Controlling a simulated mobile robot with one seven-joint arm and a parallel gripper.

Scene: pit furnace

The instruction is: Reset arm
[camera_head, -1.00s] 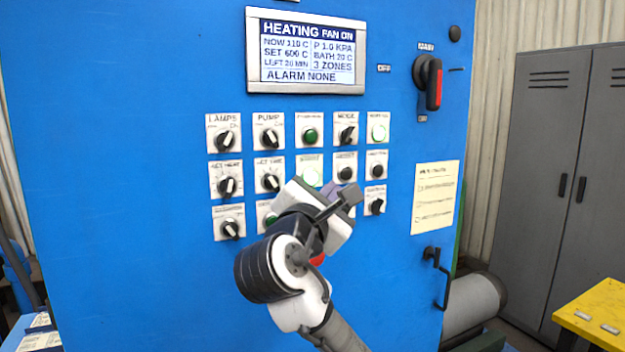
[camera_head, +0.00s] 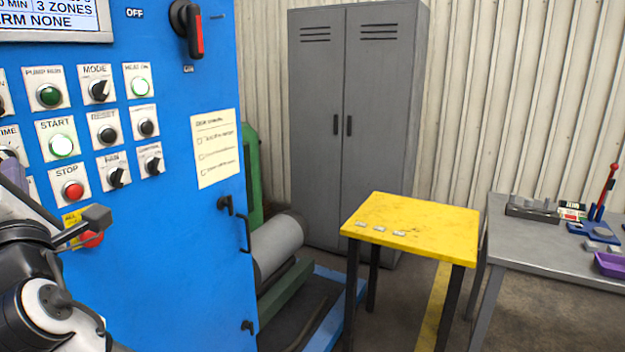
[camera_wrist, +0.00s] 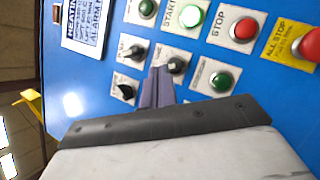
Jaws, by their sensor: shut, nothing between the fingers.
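My gripper (camera_wrist: 157,88) shows in the wrist view with its two purple-grey fingers together and nothing between them. It points at the blue control panel (camera_wrist: 75,105), close to the knobs and buttons; I cannot tell whether it touches. In the head view my arm is at the lower left, and the gripper (camera_head: 14,172) is partly cut off by the left edge. The lit green START button (camera_head: 61,145), red STOP button (camera_head: 73,189) and knobs are beside it. The START button also shows lit in the wrist view (camera_wrist: 193,16).
A yellow table (camera_head: 415,228) stands right of the blue cabinet. A grey workbench (camera_head: 535,245) with tools and a purple tray (camera_head: 610,264) is at the far right. A grey locker (camera_head: 355,120) stands behind.

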